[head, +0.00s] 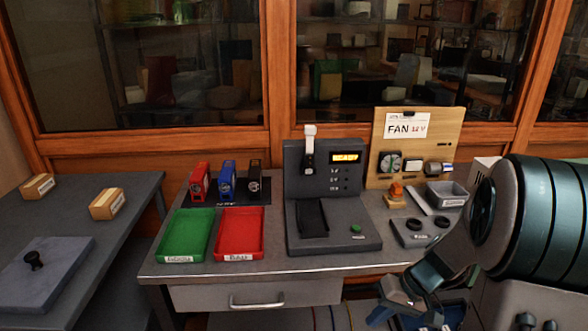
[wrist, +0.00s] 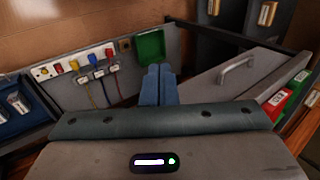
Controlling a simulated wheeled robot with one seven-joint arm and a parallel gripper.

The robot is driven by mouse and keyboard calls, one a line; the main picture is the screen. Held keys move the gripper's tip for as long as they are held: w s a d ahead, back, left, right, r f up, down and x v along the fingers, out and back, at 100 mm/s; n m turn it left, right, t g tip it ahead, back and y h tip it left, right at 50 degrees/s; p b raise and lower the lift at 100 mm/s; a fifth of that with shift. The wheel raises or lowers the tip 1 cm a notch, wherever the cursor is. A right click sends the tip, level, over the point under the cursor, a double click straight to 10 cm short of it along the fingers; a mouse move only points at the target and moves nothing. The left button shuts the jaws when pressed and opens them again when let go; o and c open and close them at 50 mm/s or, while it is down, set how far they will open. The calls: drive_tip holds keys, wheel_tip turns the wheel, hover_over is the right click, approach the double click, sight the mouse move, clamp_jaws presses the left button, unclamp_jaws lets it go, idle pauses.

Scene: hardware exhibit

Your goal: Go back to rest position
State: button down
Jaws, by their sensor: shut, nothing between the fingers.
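My gripper (head: 394,300) is at the lower right of the head view, low in front of the bench's right part and below its top. My arm comes in from the right edge. In the wrist view the two blue fingers of my gripper (wrist: 159,72) stand side by side, shut, with nothing between them. They point toward a panel with coloured sockets and hanging cables (wrist: 85,75) and a green bin (wrist: 151,47). The distance from the fingertips to these is hard to tell.
The grey bench (head: 260,274) holds a green tray (head: 185,235), a red tray (head: 239,233), a tester with a lit display (head: 330,200) and a fan board (head: 418,150). A drawer handle (head: 257,303) faces front. A side table (head: 75,200) stands left, with a gap between.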

drive_tip(key=s+a+r+t+h+p, duration=0.1)
drive_tip(key=s+r+h+p, duration=0.2)
drive_tip(key=r, duration=0.9)
drive_tip(key=s+a+r+t+h+p, duration=0.1)
drive_tip(key=s+a+r+h+p, duration=0.1)
drive_tip(key=s+r+p, duration=0.6)
wheel_tip(320, 180, up, 4)
drive_tip(key=shift+f+m+t+h+p, duration=0.1)
drive_tip(key=shift+m+t+h+p, duration=0.25)
drive_tip(key=shift+h, duration=0.35)
drive_tip(key=shift+a, duration=0.1)
